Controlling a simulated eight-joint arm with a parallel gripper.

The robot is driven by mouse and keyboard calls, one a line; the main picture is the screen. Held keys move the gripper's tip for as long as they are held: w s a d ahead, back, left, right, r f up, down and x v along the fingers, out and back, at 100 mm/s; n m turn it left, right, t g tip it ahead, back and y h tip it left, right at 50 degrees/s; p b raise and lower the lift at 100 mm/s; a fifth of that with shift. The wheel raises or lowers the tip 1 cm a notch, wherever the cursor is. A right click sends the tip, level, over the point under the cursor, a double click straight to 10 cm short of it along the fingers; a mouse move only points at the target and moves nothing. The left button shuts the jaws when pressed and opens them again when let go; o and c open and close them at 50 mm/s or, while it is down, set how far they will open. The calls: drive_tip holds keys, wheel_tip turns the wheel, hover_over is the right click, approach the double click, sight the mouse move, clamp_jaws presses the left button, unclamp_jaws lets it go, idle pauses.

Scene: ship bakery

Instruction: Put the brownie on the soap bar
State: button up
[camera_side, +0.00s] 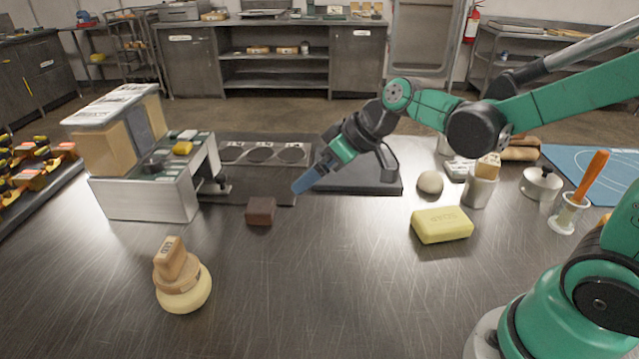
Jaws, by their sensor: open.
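The brownie (261,211) is a small dark brown block lying on the steel table, left of the picture's middle. The soap bar (441,225) is a yellow block with raised lettering, lying flat on the table to the right, in front of a grey round stone-like thing. My gripper (298,188) has blue fingers and hangs above the table, up and to the right of the brownie, apart from it. It is open, and nothing shows between its fingers. The gap between the fingers is hard to see from this side.
A wooden-handled brush-like thing (183,278) is at the front left. A grey cup (480,187), a lidded pot (541,183) and an orange-handled tool (584,188) stand at the right. The front middle of the table is clear.

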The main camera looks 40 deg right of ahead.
sight(262, 205)
drive_tip(key=w+f+n+y, duration=0.1)
drive_tip(key=w+f, duration=0.1)
drive_tip(key=w+f+n+t+y, duration=0.1)
drive_tip(key=w+f+n+y, duration=0.1)
drive_tip(key=w+f, duration=0.1)
drive_tip(key=w+f+n+y, duration=0.1)
drive_tip(key=w+f, duration=0.1)
drive_tip(key=f, duration=0.1)
drive_tip(key=shift+w+a+n, duration=0.15)
drive_tip(key=shift+w+n, duration=0.05)
drive_tip(key=shift+n, duration=0.1)
drive_tip(key=shift+w+f+t+y, duration=0.15)
drive_tip(key=shift+f+t+y, duration=0.15)
drive_tip(key=shift+f+y, duration=0.15)
drive_tip(key=shift+x, duration=2.8)
drive_tip(key=shift+c, duration=0.2)
drive_tip(key=c, duration=1.4)
drive_tip(key=shift+o, duration=0.2)
drive_tip(key=shift+r, duration=0.1)
